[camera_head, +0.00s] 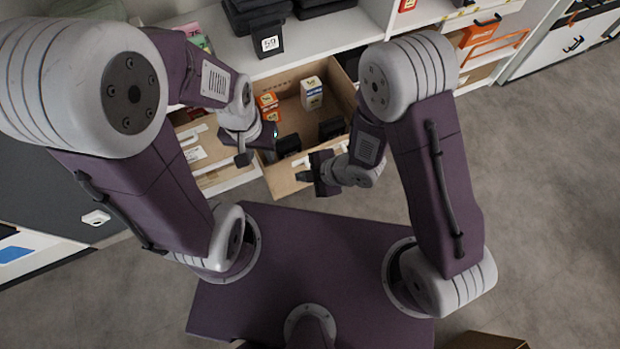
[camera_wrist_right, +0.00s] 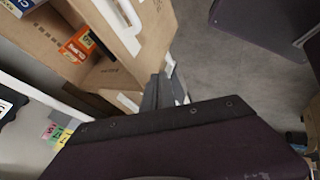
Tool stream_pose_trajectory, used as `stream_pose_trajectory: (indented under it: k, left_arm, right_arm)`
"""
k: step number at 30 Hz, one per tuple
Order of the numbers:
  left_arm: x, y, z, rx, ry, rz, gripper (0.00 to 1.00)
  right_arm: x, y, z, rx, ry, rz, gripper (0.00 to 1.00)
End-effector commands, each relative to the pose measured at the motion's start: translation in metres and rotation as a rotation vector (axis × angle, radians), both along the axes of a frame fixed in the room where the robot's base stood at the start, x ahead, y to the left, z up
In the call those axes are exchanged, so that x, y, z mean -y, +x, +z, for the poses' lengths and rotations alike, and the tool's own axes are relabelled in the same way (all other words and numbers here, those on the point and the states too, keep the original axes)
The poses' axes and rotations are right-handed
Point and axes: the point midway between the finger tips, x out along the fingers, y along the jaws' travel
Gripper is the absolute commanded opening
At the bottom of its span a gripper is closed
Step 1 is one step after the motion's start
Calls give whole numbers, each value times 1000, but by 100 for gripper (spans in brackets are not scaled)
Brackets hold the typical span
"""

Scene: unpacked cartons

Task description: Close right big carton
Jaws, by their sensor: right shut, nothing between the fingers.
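The big brown carton (camera_head: 289,183) stands open below the shelf in the head view. Its top is uncovered and its contents show. My left gripper (camera_head: 243,159) hangs over its left side; the jaw opening is too small to judge. My right gripper (camera_head: 303,176) is at the carton's near edge, shut with nothing between its fingers. In the right wrist view its fingertips (camera_wrist_right: 160,91) are close beside the cardboard wall (camera_wrist_right: 135,35); whether they touch is unclear. The arms hide part of the carton's left and right sides.
Inside the carton are a white box (camera_head: 311,93), an orange box (camera_head: 268,103) and dark items (camera_head: 331,128). Grey floor (camera_head: 550,190) is free on the right.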

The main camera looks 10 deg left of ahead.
Motion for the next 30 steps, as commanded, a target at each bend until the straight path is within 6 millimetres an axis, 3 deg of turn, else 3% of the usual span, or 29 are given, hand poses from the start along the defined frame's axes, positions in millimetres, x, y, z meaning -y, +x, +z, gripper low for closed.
stream_pose_trajectory:
  k: [5,14,30]
  left_arm:
    - [0,0,-12,1,0,0,36]
    - [0,0,-8,1,0,0,36]
    - [0,0,-7,1,0,0,36]
  right_arm:
    - [-23,6,-33,-1,-1,3,0]
    - [-44,38,-31,1,2,0,0]
    - [-47,42,-30,0,1,-1,0]
